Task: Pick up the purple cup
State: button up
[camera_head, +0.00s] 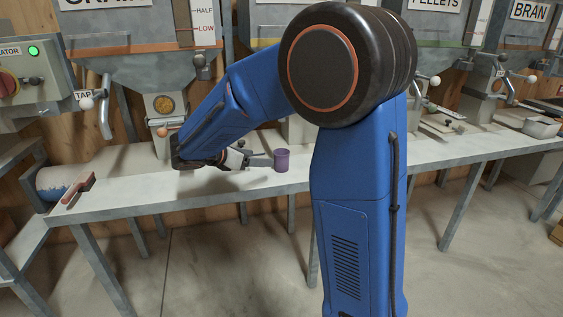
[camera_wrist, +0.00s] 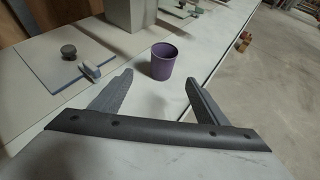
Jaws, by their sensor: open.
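The purple cup (camera_head: 282,160) stands upright on the light bench (camera_head: 140,190), close to its front edge. In the wrist view the cup (camera_wrist: 162,60) stands just beyond the fingertips, roughly between their lines. Its open top faces up. My gripper (camera_head: 259,159) reaches over the bench from the left towards the cup. In the wrist view my gripper (camera_wrist: 158,82) has its two fingers wide apart with nothing between them. I see no contact between the fingers and the cup.
A flat plate (camera_wrist: 67,70) with a dark knob (camera_wrist: 68,51) and a small grey latch (camera_wrist: 90,71) lies left of the cup. A brush with a reddish handle (camera_head: 78,188) lies at the bench's left end. Feed hoppers (camera_head: 135,60) stand behind the bench. Open floor lies in front.

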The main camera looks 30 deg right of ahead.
aim_at(275, 159)
jog(key=x, duration=1.2)
jog(key=shift+s+x, duration=0.15)
jog(key=shift+x, duration=1.2)
jog(key=shift+s+x, duration=0.15)
jog(key=shift+x, duration=1.15)
jog(key=shift+d+r, duration=0.2)
jog(key=c, duration=1.2)
